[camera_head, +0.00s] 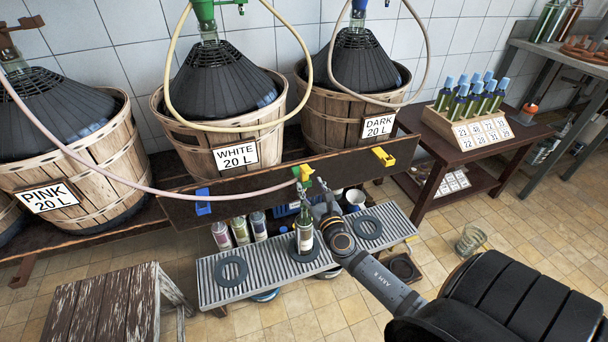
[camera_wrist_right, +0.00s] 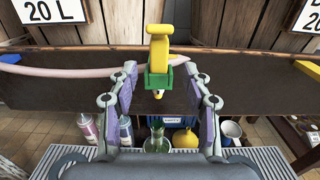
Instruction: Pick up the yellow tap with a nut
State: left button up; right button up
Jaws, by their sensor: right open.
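The yellow tap (camera_head: 303,172) is at the end of the pink hose, in front of the dark board. In the right wrist view the yellow tap (camera_wrist_right: 159,45) stands upright in a green piece (camera_wrist_right: 158,78), with a pale tip below. My right gripper (camera_head: 320,205) is open. In its wrist view the right gripper's fingers (camera_wrist_right: 160,82) stand left and right of the green piece, with gaps on both sides. I cannot tell how deep the tap sits between them. My left gripper is not in view.
A green bottle (camera_head: 305,232) stands on the slatted grey rack (camera_head: 262,262) below the tap. The dark board (camera_head: 260,188) carries a blue holder (camera_head: 203,201) and a yellow holder (camera_head: 384,156). Labelled basket demijohns stand behind. A wooden stool (camera_head: 105,305) is at lower left.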

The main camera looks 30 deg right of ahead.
aim_at(306, 178)
jog(key=shift+w+d, duration=0.15)
jog(key=shift+w, duration=0.45)
jog(key=shift+w+r, duration=0.1)
jog(key=x, duration=0.4)
jog(key=shift+r, duration=0.25)
jog(key=shift+w, duration=0.5)
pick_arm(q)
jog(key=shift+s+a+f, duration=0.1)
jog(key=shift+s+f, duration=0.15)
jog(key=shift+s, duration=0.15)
pick_arm(e)
grip_shut()
